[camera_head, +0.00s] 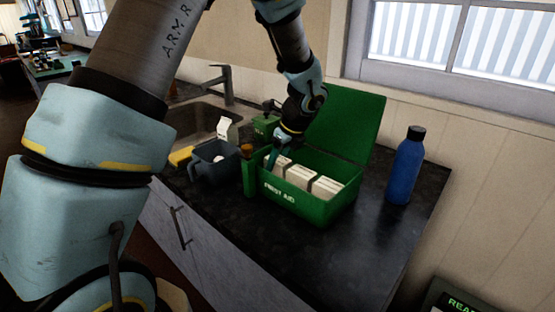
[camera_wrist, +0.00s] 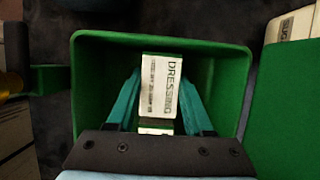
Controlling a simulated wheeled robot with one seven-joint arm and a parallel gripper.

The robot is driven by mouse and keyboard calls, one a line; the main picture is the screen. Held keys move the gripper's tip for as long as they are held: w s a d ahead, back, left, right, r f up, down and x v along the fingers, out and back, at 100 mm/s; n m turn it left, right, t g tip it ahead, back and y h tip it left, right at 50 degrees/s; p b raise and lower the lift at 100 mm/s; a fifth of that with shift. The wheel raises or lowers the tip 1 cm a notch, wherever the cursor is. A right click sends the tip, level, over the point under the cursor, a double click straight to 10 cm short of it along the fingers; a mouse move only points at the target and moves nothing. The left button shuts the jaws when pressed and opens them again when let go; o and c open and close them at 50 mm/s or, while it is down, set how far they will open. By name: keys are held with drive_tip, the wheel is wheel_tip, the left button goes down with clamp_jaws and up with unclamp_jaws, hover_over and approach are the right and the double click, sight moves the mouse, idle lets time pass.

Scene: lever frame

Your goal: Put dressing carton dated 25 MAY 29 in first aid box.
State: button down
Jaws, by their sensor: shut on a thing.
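The green first aid box (camera_head: 312,211) stands open on the dark counter with its lid (camera_head: 348,120) raised behind. Several white cartons (camera_head: 326,187) sit in a row in it. My gripper (camera_head: 272,160) reaches down into the left end of the box. In the wrist view, my gripper (camera_wrist: 160,74) is shut on a white dressing carton (camera_wrist: 158,92), one finger on each side. The carton is within the walls of the box (camera_wrist: 92,43). Its printed lines are too small to read as a date. A sliver of white shows just below it; my gripper hides the rest.
A green stand with an amber knob (camera_head: 247,150) is left of the box. A grey caddy (camera_head: 213,172), a white carton (camera_head: 228,130) and the sink (camera_head: 195,121) lie farther left. A blue bottle (camera_head: 404,170) stands right. Clear counter lies between box and bottle.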

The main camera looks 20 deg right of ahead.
drive_tip(key=shift+f, duration=0.2)
drive_tip(key=shift+c, duration=1.5)
unclamp_jaws()
drive_tip(key=b+v, duration=0.2)
drive_tip(key=v, duration=1)
drive_tip(key=shift+r, duration=0.15)
